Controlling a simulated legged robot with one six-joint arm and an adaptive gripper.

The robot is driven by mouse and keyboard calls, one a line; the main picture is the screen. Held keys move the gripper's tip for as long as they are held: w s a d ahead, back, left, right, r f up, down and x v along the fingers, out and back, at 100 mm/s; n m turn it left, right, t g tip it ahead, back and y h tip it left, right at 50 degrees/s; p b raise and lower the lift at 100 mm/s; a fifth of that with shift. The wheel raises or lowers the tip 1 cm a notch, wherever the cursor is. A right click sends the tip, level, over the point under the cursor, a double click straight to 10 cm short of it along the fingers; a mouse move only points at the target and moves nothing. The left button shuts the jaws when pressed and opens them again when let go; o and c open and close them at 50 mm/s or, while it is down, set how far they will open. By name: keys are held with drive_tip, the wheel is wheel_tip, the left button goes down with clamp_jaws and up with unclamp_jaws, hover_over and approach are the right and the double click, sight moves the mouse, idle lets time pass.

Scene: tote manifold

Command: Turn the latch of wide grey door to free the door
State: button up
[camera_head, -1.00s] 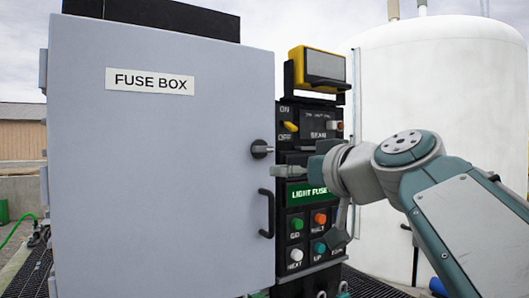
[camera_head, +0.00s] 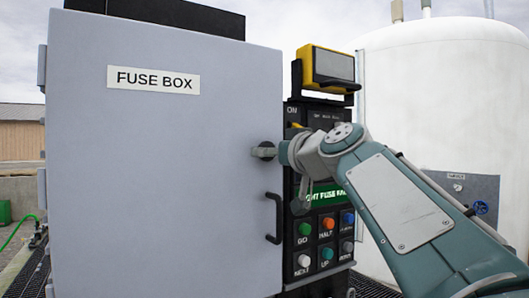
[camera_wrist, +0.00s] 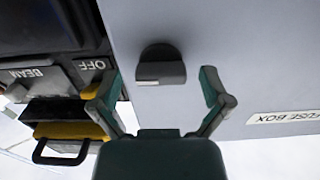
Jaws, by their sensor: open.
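The wide grey door (camera_head: 160,180) is shut and carries a "FUSE BOX" label (camera_head: 153,79). Its latch (camera_head: 264,151) is a small dark knob near the door's right edge, above a black pull handle (camera_head: 273,219). In the wrist view the latch (camera_wrist: 161,68) stands out from the door (camera_wrist: 240,60) as a dark rounded knob with a pale mark. My gripper (camera_wrist: 168,92) is open, with one finger on each side of the latch and a visible gap on both sides. In the head view my gripper (camera_head: 280,152) is right at the latch, and its fingertips are hard to make out.
A black control panel with several coloured buttons (camera_head: 328,225) and a lit green display (camera_head: 327,196) stands just right of the door. A yellow-framed unit (camera_head: 328,66) sits above it. A large white tank (camera_head: 440,100) stands behind my arm.

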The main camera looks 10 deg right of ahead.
drive_tip(key=shift+a, duration=0.25)
drive_tip(key=shift+d, duration=0.2)
drive_tip(key=c, duration=1.2)
drive_tip(key=shift+o, duration=0.2)
drive_tip(key=shift+m, duration=0.3)
drive_tip(key=m, duration=0.8)
drive_tip(key=shift+m, duration=0.4)
drive_tip(key=m, duration=0.4)
drive_tip(key=shift+w+f+m, duration=0.1)
drive_tip(key=shift+m, duration=2.1)
drive_tip(key=shift+f, duration=0.15)
